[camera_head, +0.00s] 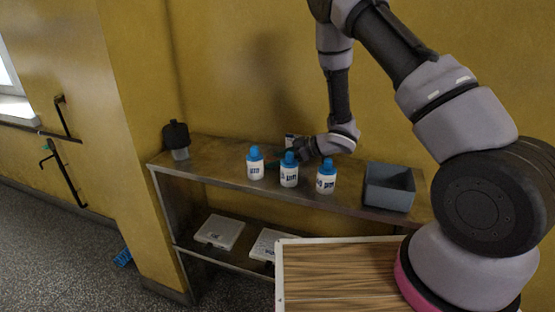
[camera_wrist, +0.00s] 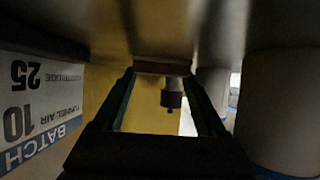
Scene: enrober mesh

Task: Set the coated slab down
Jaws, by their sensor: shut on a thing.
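The coated slab (camera_wrist: 160,67) shows in the wrist view as a dark reddish-brown bar spanning the tips of my gripper (camera_wrist: 160,80), which is shut on it. The wrist picture is upside down, so the slab is low, close to the metal shelf top (camera_head: 215,149). I cannot tell whether it touches the shelf. In the head view my gripper (camera_head: 277,162) reaches left, low behind the bottles, and is mostly hidden by them. The slab cannot be made out there.
Three blue-capped white bottles (camera_head: 255,164) stand in front of my gripper. A printed batch label (camera_wrist: 35,105) is close beside it in the wrist view. A black-topped jar (camera_head: 178,141) stands at the shelf's left end, a grey bin (camera_head: 389,188) at the right.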

